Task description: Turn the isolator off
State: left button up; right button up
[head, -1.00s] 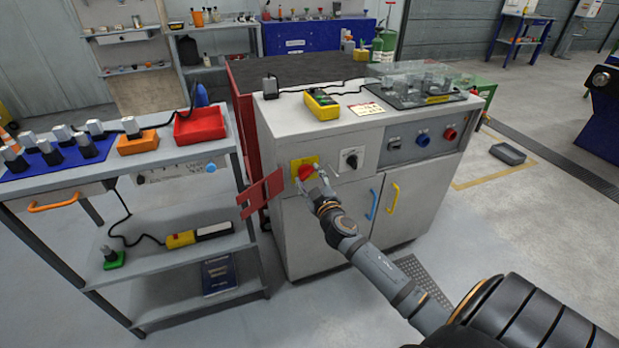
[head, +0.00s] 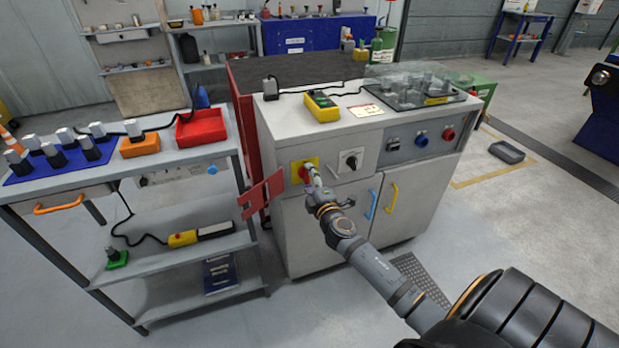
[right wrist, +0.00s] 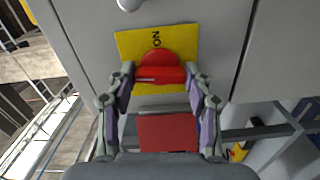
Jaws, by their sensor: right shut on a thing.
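The isolator is a red knob (head: 303,173) on a yellow plate (head: 297,163) on the front of the grey cabinet (head: 300,240). In the right wrist view the red knob (right wrist: 158,66) sits between the two fingertips of my right gripper (right wrist: 159,72), which is shut on it. The yellow plate (right wrist: 130,45) there carries the word "ON", turned on its side, beside the knob. In the head view my right gripper (head: 311,176) covers part of the knob. The knob's exact pointer angle is hard to tell. My left gripper is not in view.
A black rotary switch (head: 350,161) is just right of the isolator. A red panel (head: 262,196) juts out at the cabinet's left edge, beside a shelf trolley (head: 190,262). Blue (head: 373,204) and yellow (head: 392,197) door handles are below.

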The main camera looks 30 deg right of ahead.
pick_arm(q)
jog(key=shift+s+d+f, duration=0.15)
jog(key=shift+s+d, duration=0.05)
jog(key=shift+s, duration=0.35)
pick_arm(e)
jog(key=shift+n, duration=0.7)
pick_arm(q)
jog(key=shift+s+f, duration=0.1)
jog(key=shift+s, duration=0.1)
pick_arm(e)
jog(key=o, duration=0.9)
jog(key=shift+o, duration=1.1)
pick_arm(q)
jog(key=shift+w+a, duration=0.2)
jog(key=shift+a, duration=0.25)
pick_arm(e)
jog(key=shift+o, duration=0.3)
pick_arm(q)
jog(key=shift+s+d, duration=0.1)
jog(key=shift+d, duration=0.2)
pick_arm(e)
jog(key=v, duration=1.2)
jog(key=shift+f, duration=0.2)
